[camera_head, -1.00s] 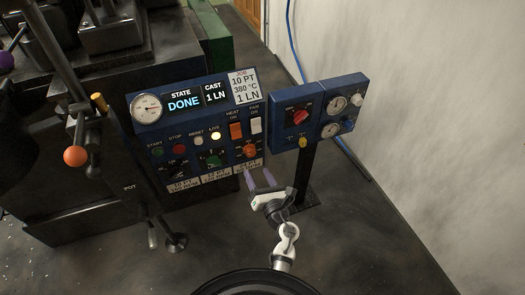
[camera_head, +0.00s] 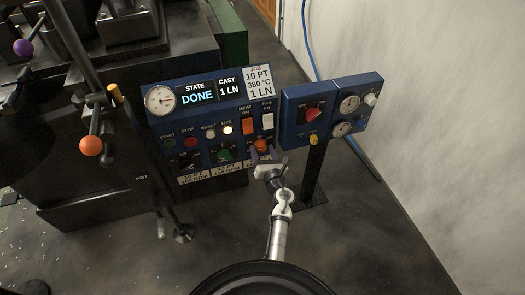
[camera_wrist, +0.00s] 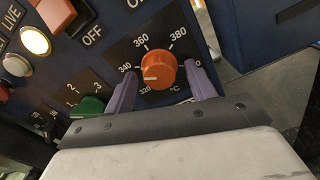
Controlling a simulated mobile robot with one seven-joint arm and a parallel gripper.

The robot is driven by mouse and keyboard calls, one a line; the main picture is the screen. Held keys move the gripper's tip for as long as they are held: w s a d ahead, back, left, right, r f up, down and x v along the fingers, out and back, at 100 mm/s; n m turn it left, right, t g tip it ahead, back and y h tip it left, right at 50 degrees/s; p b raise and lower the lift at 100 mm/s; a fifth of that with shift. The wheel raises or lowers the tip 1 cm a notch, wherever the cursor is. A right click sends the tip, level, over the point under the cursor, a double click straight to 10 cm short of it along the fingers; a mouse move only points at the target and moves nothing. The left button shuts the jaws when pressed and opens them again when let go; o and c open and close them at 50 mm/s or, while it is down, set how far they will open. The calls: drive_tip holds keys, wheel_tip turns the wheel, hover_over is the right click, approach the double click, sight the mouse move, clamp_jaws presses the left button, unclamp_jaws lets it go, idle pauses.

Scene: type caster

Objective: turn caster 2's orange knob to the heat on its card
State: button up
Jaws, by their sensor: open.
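The orange knob (camera_head: 261,145) sits at the lower right of the blue panel. In the wrist view the orange knob (camera_wrist: 160,70) has a white mark toward its lower left, near 320 on a dial that also shows 340, 360 and 380. The job card (camera_head: 259,82) at the panel's top right reads 10 PT, 380 °C, 1 LN. My gripper (camera_head: 264,156) is at the knob. In the wrist view my gripper (camera_wrist: 161,75) is open, one purple finger on each side of the knob. Gaps show beside the knob; the right finger partly covers the dial's last number.
A green knob (camera_wrist: 90,107) is close to the left finger. An orange heat switch (camera_head: 247,125) and a white fan switch (camera_head: 267,121) are above the orange knob. A second blue box (camera_head: 294,98) with a red knob (camera_head: 313,114) stands to the right. The display (camera_head: 197,96) reads DONE.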

drive_tip(key=shift+w+a, duration=0.1)
drive_tip(key=shift+w, duration=0.15)
drive_tip(key=c, duration=1)
